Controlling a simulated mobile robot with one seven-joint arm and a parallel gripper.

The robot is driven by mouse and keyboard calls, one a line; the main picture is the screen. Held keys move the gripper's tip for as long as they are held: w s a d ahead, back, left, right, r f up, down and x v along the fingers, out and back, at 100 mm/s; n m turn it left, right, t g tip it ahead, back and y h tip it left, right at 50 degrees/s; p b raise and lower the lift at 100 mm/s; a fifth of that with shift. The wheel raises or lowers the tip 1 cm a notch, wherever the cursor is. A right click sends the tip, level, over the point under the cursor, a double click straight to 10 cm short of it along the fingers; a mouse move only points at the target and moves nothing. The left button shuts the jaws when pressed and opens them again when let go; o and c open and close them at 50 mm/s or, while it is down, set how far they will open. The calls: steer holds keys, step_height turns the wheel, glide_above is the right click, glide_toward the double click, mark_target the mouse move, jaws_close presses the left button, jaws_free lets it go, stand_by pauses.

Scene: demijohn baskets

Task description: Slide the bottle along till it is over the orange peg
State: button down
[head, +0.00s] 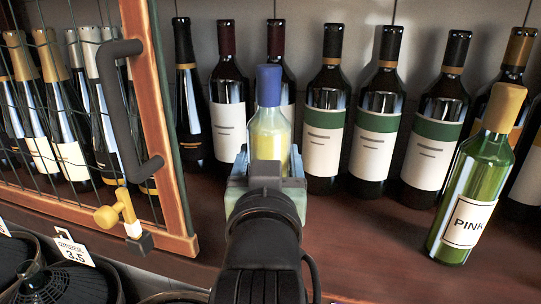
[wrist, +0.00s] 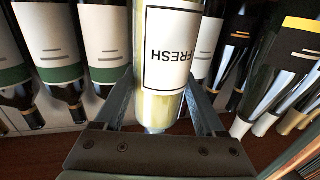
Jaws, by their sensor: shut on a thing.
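My gripper (head: 269,168) is shut on a pale yellow bottle with a blue cap (head: 269,128), one finger on each side. The bottle is upright in front of the back row. In the wrist view the bottle (wrist: 178,90) has a white label reading FRESH, seen upside down, between the fingers of my gripper (wrist: 163,92). My gripper hides the bottle's lower part in the head view, so I cannot tell if it touches the shelf. I make out no orange peg on the shelf. A yellow-orange fitting (head: 118,212) sits by the door frame at the left.
A green bottle labelled PINK (head: 472,190) stands at the right front. Several dark wine bottles (head: 323,120) line the back. A wooden mesh door (head: 172,130) with a black handle (head: 131,130) is at the left. The shelf (head: 370,235) is bare between my gripper and the green bottle.

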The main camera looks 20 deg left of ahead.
steer(key=shift+a+r, duration=0.15)
steer(key=shift+a, duration=0.2)
steer(key=shift+a, duration=0.3)
jaws_free()
steer(key=shift+f, duration=0.25)
